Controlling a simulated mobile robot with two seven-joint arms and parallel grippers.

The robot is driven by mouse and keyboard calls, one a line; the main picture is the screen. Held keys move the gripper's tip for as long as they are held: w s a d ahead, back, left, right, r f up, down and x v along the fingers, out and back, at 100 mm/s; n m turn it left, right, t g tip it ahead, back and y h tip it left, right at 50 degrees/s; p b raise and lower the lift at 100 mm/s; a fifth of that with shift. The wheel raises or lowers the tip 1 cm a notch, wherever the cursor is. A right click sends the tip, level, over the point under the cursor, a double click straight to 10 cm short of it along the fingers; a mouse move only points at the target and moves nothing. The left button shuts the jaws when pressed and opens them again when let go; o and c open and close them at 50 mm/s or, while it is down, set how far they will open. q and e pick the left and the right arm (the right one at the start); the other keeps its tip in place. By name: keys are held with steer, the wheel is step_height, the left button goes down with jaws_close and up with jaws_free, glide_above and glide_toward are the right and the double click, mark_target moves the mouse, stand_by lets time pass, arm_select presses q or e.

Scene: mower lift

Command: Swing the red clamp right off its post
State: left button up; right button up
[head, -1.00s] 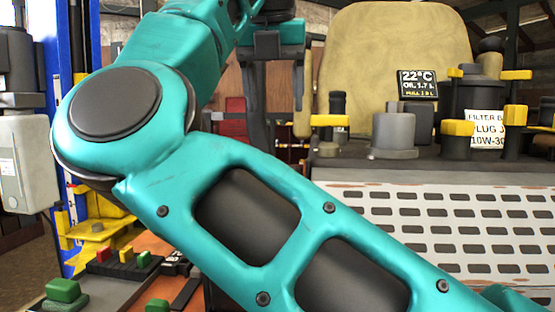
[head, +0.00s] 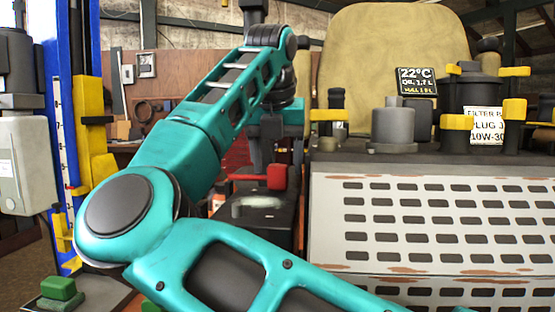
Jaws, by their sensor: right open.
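The red clamp (head: 277,177) shows in the head view as a red block with a thin red bar reaching left, above a dark housing at the middle. Its post cannot be made out clearly. My right gripper (head: 277,157) points down over the clamp, its two dark fingers apart and open. One finger is left of the red block and the other right of it; the fingertips are close to the block, and I cannot tell whether they touch it. My left gripper is not in view.
The mower's white slotted panel (head: 430,225) and yellow-capped engine parts (head: 480,110) stand right of the gripper. A blue lift post (head: 62,130) with a yellow carriage (head: 90,125) is at left. A green block (head: 58,289) sits low left. My right arm covers much of the lower middle.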

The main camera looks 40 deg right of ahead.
steer(key=shift+c, duration=0.4)
jaws_close()
